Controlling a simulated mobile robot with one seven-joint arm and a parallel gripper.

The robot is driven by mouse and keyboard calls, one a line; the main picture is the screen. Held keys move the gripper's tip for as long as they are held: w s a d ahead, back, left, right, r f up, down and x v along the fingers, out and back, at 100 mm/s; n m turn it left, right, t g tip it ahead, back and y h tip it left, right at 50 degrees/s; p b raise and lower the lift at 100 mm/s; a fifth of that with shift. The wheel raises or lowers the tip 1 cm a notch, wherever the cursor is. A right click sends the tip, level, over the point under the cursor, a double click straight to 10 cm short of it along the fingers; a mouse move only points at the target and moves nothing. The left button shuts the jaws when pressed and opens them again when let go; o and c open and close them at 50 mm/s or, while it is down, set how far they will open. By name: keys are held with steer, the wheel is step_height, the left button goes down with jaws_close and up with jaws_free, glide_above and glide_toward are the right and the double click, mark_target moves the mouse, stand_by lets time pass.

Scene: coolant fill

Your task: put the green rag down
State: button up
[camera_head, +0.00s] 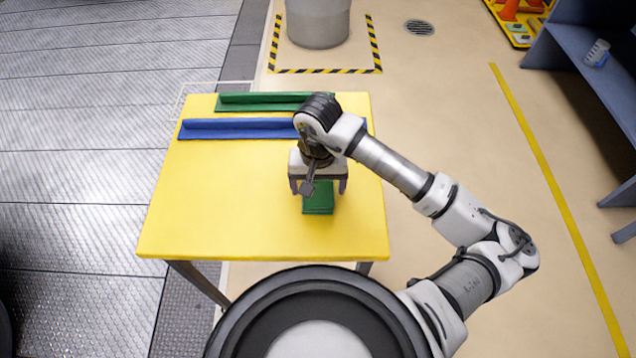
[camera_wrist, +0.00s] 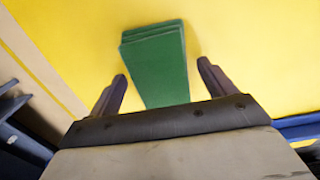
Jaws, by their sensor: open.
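The green rag (camera_head: 318,200) is a folded, layered rectangle on the yellow table (camera_head: 230,215), right of the table's middle. My gripper (camera_head: 318,188) is above it, pointing down, with its fingers apart. In the wrist view the green rag (camera_wrist: 156,60) lies between and beyond the two open fingers of my gripper (camera_wrist: 162,85), with yellow surface showing on both sides. Neither finger visibly touches the rag. The rag's near end is hidden behind the gripper body in the wrist view.
A green angled bar (camera_head: 260,102) and a blue angled bar (camera_head: 230,129) lie along the table's far side. The table's left part is clear. A grey bin (camera_head: 318,25) stands beyond, inside striped floor tape. A blue-grey shelf (camera_head: 590,75) is at the right.

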mark_target(318, 189)
steer(key=shift+r+p, duration=0.25)
steer(key=shift+p, duration=0.05)
step_height(318, 189, up, 12)
steer(key=b, duration=0.2)
steer(key=shift+f, duration=0.1)
stand_by(0.4)
